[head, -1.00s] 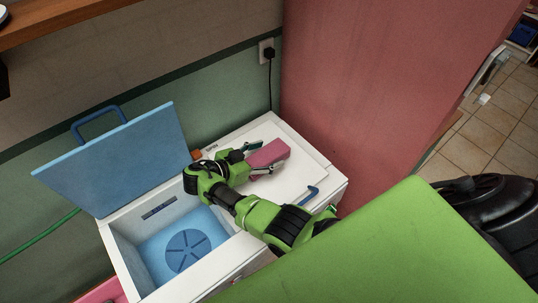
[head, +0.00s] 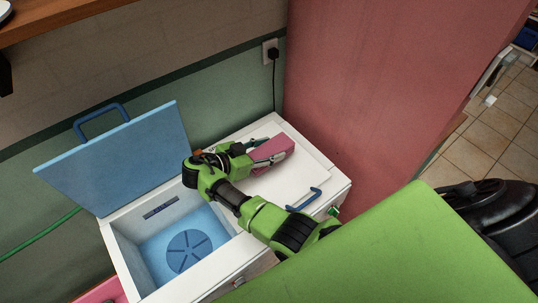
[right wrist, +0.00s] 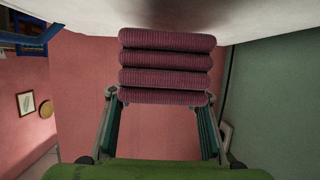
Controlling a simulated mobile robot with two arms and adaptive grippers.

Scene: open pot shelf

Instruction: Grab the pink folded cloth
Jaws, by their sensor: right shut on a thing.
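The pink folded cloth (head: 271,150) sits over the white closed lid on the right half of the washing unit. In the right wrist view it shows as a stack of ribbed, dark pink folds (right wrist: 166,66) between the fingers. My right gripper (head: 262,153) is shut on the cloth, with a finger along each side of it. The gripper's fingers (right wrist: 162,125) also show in the right wrist view. Whether the cloth touches the lid is hard to tell. My left gripper is not in view.
The blue lid (head: 118,155) on the left stands open above a basin with a blue floor (head: 165,250). A blue handle (head: 303,201) is on the white lid (head: 285,190). A pink wall or cabinet (head: 370,80) rises close on the right. A plug (head: 272,53) is behind.

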